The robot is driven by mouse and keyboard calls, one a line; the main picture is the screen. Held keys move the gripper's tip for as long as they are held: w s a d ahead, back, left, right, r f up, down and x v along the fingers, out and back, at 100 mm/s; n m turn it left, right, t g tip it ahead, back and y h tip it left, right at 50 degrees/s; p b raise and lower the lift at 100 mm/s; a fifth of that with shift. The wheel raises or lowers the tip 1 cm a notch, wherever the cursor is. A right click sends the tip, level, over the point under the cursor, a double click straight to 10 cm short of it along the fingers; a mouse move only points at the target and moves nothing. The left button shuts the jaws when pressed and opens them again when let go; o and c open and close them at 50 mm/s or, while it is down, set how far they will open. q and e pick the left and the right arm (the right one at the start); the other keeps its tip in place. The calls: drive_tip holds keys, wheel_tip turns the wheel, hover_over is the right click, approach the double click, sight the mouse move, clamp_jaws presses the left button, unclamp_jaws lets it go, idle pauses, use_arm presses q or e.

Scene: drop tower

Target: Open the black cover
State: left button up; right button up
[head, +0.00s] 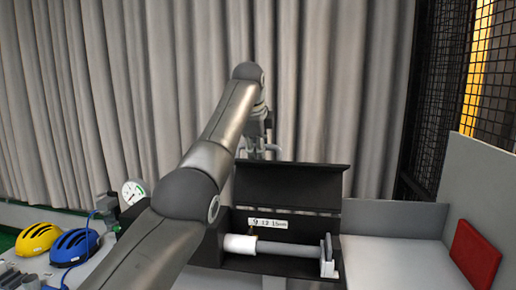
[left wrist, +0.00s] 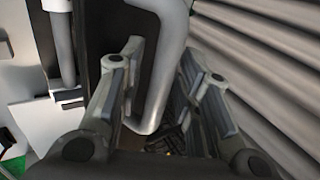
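The black cover (head: 290,187) is raised and leans back above its black box (head: 275,265), so the inside shows in the head view. My left gripper (head: 261,150) is at the upper left edge of the cover, partly hidden behind my own arm. In the left wrist view, the gripper's two fingers (left wrist: 163,62) are spread apart, with a bent grey bar (left wrist: 162,85), which looks like the cover's handle, between them. I see no clear grip on the bar. My right gripper is in neither view.
A white cylinder (head: 240,244) on a grey rod (head: 290,249) lies inside the box. A white surface (head: 385,262) with a red pad (head: 475,254) is at right. Blue (head: 74,247) and yellow (head: 38,239) helmets and a gauge (head: 133,192) are at left. A curtain (head: 330,80) hangs behind.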

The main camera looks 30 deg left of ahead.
use_arm(q)
drive_tip(key=v, duration=1.2)
idle(0.6)
